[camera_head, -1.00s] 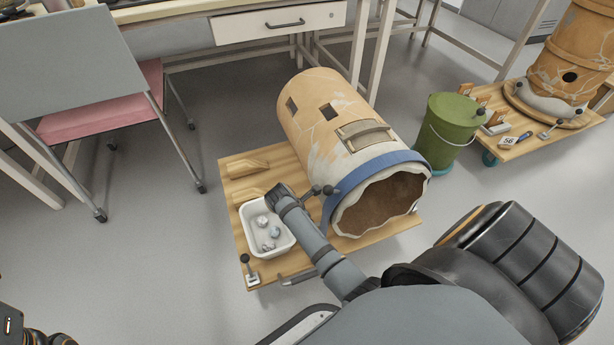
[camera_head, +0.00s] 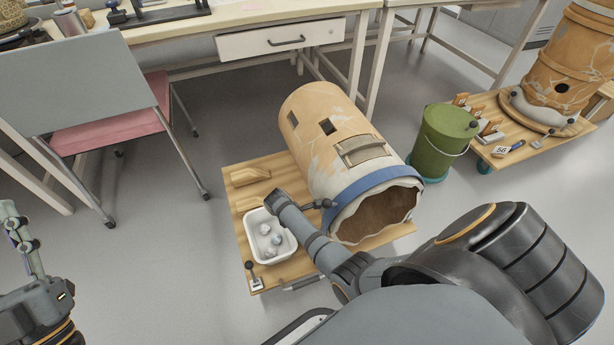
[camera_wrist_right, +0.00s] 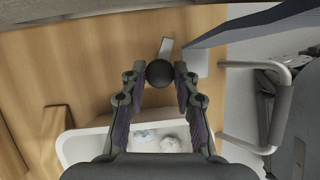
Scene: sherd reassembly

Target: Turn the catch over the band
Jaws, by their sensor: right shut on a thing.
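The big tan jar (camera_head: 318,126) lies on its side on a wooden trolley, its broken mouth facing front right. A blue band (camera_head: 372,186) runs around it near the mouth. My right gripper (camera_head: 328,203) is low beside the band, left of the mouth. In the right wrist view, its fingers (camera_wrist_right: 160,75) are closed on the black ball knob (camera_wrist_right: 159,72) of a catch. The catch's metal lever (camera_wrist_right: 166,46) and plate (camera_wrist_right: 196,62) show beyond the knob, near the band (camera_wrist_right: 245,28). My left gripper (camera_head: 18,225) is raised at the far left, seen side-on.
A white tray (camera_head: 249,225) with several sherds stands on the trolley (camera_head: 243,200), left of my right gripper. Another black-knobbed catch (camera_head: 253,277) is at the front left corner. A green bucket (camera_head: 443,143) stands right; a chair (camera_head: 105,110) stands left.

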